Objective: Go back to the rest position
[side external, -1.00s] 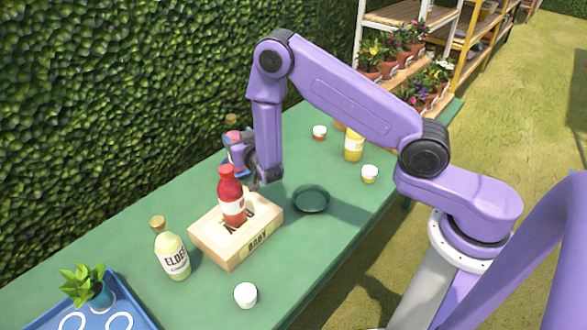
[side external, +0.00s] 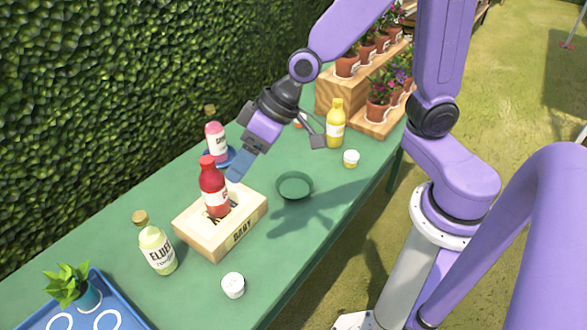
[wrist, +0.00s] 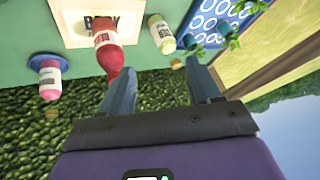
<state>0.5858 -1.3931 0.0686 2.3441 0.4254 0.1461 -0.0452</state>
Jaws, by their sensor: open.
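My gripper (side external: 278,158) is open and empty. It hangs in the air above the table, up and to the right of the red bottle (side external: 213,188). In the wrist view, the two fingers (wrist: 162,92) are spread apart, with the red bottle (wrist: 108,52) beyond the left finger and nothing between the fingertips.
A pale green bottle (side external: 157,250), a pink bottle (side external: 215,143) on a blue dish, a yellow bottle (side external: 335,124), a dark green dish (side external: 294,186) and white jars (side external: 233,286) stand on the green table (side external: 290,245). Potted flowers (side external: 378,95) and a hedge (side external: 130,90) lie behind.

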